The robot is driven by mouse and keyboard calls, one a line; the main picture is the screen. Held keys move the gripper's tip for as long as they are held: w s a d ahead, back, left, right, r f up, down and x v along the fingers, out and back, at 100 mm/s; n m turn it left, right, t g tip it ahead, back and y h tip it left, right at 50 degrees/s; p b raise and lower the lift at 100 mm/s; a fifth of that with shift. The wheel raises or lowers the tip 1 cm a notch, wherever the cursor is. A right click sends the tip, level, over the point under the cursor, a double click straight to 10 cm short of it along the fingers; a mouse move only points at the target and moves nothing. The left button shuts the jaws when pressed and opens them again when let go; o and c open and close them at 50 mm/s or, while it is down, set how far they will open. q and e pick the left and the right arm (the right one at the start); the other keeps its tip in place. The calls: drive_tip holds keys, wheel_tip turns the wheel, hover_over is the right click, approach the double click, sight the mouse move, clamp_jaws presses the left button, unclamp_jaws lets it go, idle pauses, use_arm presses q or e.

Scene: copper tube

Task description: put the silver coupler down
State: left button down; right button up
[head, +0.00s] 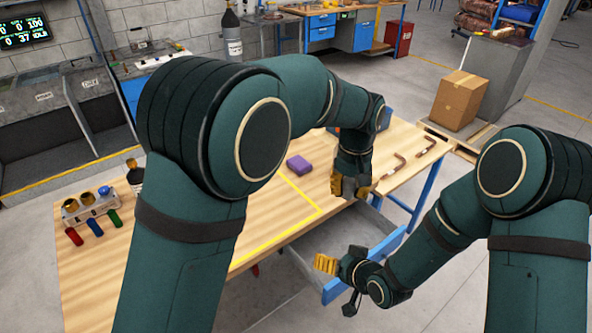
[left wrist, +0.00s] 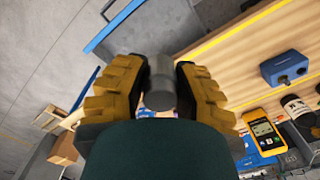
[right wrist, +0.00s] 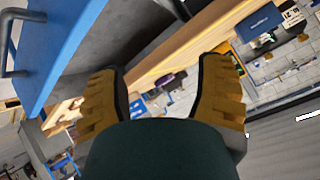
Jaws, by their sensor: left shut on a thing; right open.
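The silver coupler (left wrist: 160,88) is a short grey cylinder between the yellow fingers of my left gripper (left wrist: 157,90) in the left wrist view. The left gripper is shut on it. In the head view my left gripper (head: 350,187) is at the workbench's front edge, near the open drawer; I cannot make out the coupler there. My right gripper (head: 326,264) is lower, beside the drawer's blue front. In the right wrist view the right gripper (right wrist: 162,85) is open with nothing between its fingers.
The wooden workbench (head: 240,215) has a yellow-outlined area with a purple block (head: 299,165) beyond. Bent copper tubes (head: 387,170) lie at the right. A rack of fittings (head: 88,207) stands at the left. The drawer (head: 330,240) is pulled out, its blue front (head: 365,262) beside my right arm.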

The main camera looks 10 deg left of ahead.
drive_tip(key=s+a+r+n+g+y, duration=0.2)
drive_tip(key=a+r+n+y, duration=0.25)
drive_tip(key=a+r, duration=0.4)
drive_tip(key=s+a+r+n+g+y, duration=0.1)
drive_tip(key=a+r+n+g+y, duration=0.3)
drive_tip(key=a+r, duration=0.45)
drive_tip(key=w+a+f+n+t+h, duration=0.3)
drive_tip(key=w+n, duration=0.5)
drive_tip(key=w, duration=0.3)
drive_tip(key=w+a+f+n+t+h, duration=0.35)
drive_tip(key=w+n, duration=0.35)
drive_tip(key=w, duration=0.3)
drive_tip(key=n+g+h, duration=0.7)
drive_tip(key=n+h, duration=1.8)
drive_tip(key=n, duration=0.4)
approach(348, 182)
drive_tip(key=shift+t, duration=0.25)
drive_tip(key=x, duration=1)
drive_tip(key=shift+s+f, duration=0.1)
drive_tip(key=shift+f, duration=0.2)
